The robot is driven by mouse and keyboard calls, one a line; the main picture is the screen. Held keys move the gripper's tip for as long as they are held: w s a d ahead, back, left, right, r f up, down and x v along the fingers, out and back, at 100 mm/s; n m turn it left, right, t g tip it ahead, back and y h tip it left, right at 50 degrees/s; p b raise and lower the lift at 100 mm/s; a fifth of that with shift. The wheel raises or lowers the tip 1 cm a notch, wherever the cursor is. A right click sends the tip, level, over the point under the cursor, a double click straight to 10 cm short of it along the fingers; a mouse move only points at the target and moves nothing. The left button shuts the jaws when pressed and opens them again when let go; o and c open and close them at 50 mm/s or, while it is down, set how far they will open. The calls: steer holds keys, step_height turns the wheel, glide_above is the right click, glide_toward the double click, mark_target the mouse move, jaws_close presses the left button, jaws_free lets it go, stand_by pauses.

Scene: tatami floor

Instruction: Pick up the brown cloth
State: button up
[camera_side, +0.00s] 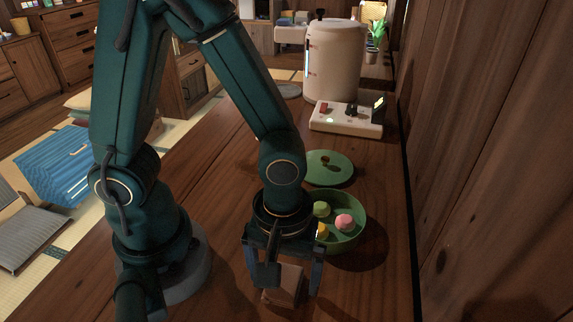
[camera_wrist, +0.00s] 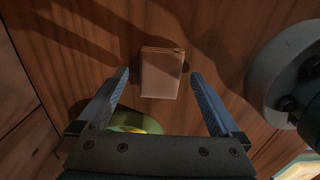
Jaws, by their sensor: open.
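The brown cloth (camera_side: 284,284) is a small folded block lying on the wooden table, below my gripper (camera_side: 283,285) in the side view, where the gripper partly covers it. In the wrist view the cloth (camera_wrist: 161,73) lies flat and whole, just beyond the gap between the fingertips. My gripper (camera_wrist: 160,76) is open and empty, with one finger to each side of the cloth. The fingers look apart from the cloth. How far the tips are above the table is hard to tell.
A green bowl (camera_side: 350,244) with several colored sweets stands close beside my gripper. Its green lid (camera_side: 330,168) lies behind it. Farther back are a white device (camera_side: 346,120) and a large pale canister (camera_side: 335,60). A wooden wall (camera_side: 480,160) bounds the right side.

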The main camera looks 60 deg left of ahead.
mark_target(283, 274)
steer(key=c, duration=1.4)
steer(key=shift+r, duration=0.1)
steer(key=shift+r, duration=0.65)
steer(key=r, duration=0.1)
steer(key=a+r, duration=0.1)
steer(key=r, duration=0.1)
steer(key=shift+w+r, duration=0.15)
steer(key=a+r, duration=0.2)
steer(key=a, duration=0.1)
steer(key=w+a+r, duration=0.1)
steer(key=a+r, duration=0.1)
steer(key=a, duration=0.2)
steer(key=a+r, duration=0.2)
steer(key=a, duration=0.1)
steer(key=shift+w+a+r, duration=0.15)
steer(key=shift+w+a, duration=0.1)
steer(key=shift+a, duration=0.05)
